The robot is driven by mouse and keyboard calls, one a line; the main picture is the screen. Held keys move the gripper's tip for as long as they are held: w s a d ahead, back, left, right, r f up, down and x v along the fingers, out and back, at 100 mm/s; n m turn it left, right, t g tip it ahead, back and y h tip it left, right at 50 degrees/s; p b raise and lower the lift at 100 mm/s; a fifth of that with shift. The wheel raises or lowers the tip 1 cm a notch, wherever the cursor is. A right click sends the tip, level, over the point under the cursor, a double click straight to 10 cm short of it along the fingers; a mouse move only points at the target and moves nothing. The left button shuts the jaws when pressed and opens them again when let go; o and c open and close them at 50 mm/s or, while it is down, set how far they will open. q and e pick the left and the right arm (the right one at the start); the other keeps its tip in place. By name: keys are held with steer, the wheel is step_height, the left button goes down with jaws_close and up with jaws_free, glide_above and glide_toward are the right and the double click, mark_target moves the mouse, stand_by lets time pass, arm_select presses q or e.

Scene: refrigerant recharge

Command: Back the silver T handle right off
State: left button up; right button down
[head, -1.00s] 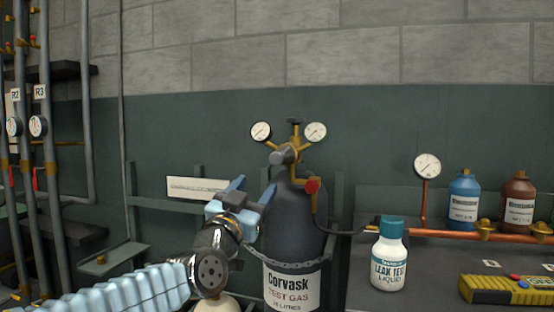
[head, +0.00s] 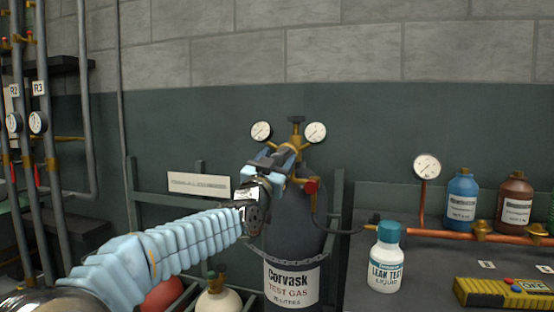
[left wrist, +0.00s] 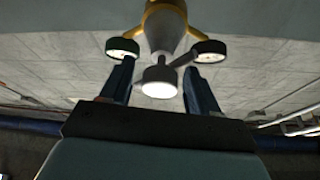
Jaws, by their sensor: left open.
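The silver T handle (left wrist: 160,82) sticks out from the regulator body (left wrist: 162,30) in the left wrist view. Its round end lies between my finger tips, with visible gaps on both sides. In the head view my left gripper (head: 280,160) covers the handle at the front of the brass regulator (head: 297,142). The left gripper, also in the left wrist view (left wrist: 160,85), is open and grips nothing. The regulator sits on top of the dark Corvask test gas cylinder (head: 292,225), which stands upright. My right gripper is not in view.
Two white gauges (head: 261,132) (head: 316,132) flank the regulator. A red knob (head: 311,187) sits just below right of my gripper. A chain (head: 290,263) crosses the cylinder.

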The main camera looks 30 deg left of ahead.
arm_select(q)
steer(key=c, duration=1)
